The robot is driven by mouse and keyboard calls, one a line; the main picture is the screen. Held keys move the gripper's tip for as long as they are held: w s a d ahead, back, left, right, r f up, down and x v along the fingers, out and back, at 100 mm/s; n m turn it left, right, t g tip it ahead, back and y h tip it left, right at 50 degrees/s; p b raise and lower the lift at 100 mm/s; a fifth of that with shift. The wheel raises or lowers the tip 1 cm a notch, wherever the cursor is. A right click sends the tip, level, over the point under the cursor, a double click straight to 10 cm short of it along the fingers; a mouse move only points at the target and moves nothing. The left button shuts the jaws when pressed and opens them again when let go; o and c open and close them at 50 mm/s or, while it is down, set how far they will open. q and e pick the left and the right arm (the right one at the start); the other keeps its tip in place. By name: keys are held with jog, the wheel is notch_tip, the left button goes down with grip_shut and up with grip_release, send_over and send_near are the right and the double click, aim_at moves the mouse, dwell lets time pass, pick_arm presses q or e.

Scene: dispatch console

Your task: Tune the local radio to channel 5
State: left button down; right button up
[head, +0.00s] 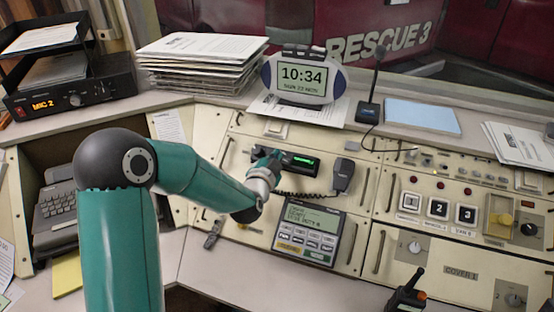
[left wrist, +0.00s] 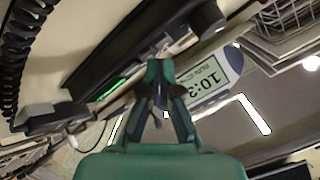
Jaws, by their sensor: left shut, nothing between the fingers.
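A black radio with a small green-lit display (head: 305,163) is set in the upright console panel; its channel text is too small to read. Its handset (head: 344,175) hangs at its right on a coiled cord. My left gripper (head: 266,158) is in front of the radio's left end and covers part of it. In the left wrist view the gripper (left wrist: 160,68) is shut and empty, close to the radio's dark body (left wrist: 125,55). A black round knob (left wrist: 207,18) shows apart from the fingertips there. I cannot tell whether the fingers touch the radio. My right gripper is out of view.
A keypad unit with a screen (head: 309,229) sits below the radio. A clock reading 10:34 (head: 302,78) and a paper stack (head: 200,62) stand above. A black unit showing MIC 2 (head: 70,92) is at left. Numbered buttons (head: 438,208) are at right.

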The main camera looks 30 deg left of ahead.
pick_arm(q)
jog(key=shift+w+f, duration=0.15)
jog(key=shift+f, duration=0.1)
jog(key=shift+r, duration=0.2)
jog(key=shift+s+r, duration=0.4)
jog(key=shift+r, duration=0.05)
dwell(0.3)
jog(key=s+r, duration=0.1)
jog(key=r+p, duration=0.1)
jog(key=s+r+p, duration=0.1)
jog(key=r, duration=0.1)
jog(key=shift+s+d+r, duration=0.1)
jog(key=shift+s+d, duration=0.25)
jog(key=shift+d, duration=0.05)
dwell(1.7)
